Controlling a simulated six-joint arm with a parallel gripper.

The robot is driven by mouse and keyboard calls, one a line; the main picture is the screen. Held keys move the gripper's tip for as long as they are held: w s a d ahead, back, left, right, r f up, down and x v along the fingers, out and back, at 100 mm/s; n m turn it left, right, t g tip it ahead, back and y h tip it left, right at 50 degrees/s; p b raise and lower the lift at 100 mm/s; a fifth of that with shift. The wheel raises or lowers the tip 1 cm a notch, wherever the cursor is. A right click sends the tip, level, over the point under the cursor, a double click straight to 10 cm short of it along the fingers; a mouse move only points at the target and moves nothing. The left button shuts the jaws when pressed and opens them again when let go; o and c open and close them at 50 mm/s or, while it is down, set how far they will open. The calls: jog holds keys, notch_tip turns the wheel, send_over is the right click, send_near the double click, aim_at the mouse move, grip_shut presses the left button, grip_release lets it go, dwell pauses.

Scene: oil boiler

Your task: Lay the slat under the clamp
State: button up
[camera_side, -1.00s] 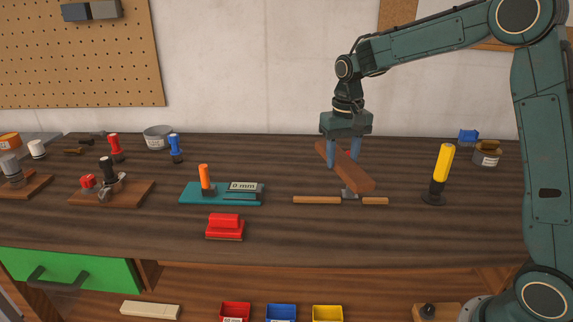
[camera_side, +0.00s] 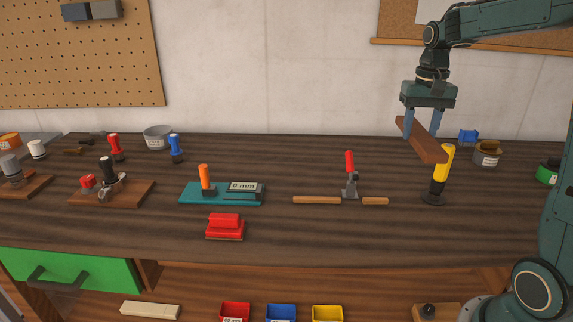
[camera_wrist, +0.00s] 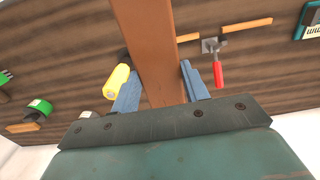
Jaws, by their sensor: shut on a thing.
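The slat (camera_side: 421,140) is a flat reddish-brown board. In the wrist view the slat (camera_wrist: 150,45) runs up between the blue fingers of my gripper (camera_wrist: 163,84). The clamp (camera_side: 350,183) has an upright red handle and a grey metal body. It stands on the bench to the left of the slat, between two light wooden strips (camera_side: 317,200). It also shows in the wrist view (camera_wrist: 216,60), right of the slat.
The yellow-handled tool (camera_side: 437,180) stands upright just below the slat. A brown can (camera_side: 487,155), a blue item (camera_side: 468,136) and a green tin (camera_side: 548,171) stand at the right. A teal gauge (camera_side: 221,194) and a red block (camera_side: 225,227) lie left of the clamp.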

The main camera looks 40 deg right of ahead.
send_over(401, 210)
notch_tip(401, 210, down, 16)
jog(key=shift+r, duration=0.15)
dwell(0.4)
jog(key=shift+f, duration=2.15)
jog(key=shift+f, duration=0.15)
jog(key=o, duration=1.1)
jog(key=shift+c, duration=0.2)
notch_tip(401, 210, up, 12)
jog(key=shift+r, duration=0.2)
